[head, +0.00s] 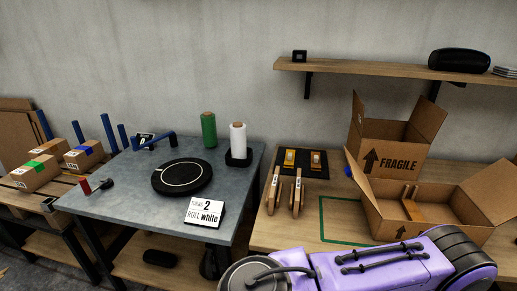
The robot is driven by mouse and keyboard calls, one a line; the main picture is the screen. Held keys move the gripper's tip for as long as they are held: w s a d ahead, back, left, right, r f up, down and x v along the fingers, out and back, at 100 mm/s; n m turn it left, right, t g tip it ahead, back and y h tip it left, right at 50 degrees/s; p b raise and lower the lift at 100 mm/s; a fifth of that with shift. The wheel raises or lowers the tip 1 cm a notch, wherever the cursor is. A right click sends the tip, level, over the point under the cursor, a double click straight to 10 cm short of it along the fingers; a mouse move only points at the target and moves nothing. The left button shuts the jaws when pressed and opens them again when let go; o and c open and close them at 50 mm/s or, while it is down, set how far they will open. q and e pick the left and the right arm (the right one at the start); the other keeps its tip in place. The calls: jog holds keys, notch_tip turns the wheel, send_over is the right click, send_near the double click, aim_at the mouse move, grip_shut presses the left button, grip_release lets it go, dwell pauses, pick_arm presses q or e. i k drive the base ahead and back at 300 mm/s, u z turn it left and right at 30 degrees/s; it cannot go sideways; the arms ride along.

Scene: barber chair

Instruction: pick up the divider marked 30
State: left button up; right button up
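Two upright light-wood pieces that look like dividers stand side by side on the wooden table: the left one (272,190) and the right one (297,193). Each has a small dark mark, too small to read, so I cannot tell which is marked 30. No gripper fingers show in the head view.
An open carton (394,233) with wooden parts inside stands right of a green-outlined area (326,220); a FRAGILE box (397,158) is behind it. The left grey table (140,205) holds a black disc (182,177), a sign (205,212), and green and white rolls.

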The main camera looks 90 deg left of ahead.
aim_at(276, 183)
jog(key=k, duration=0.4)
jog(key=u, duration=0.8)
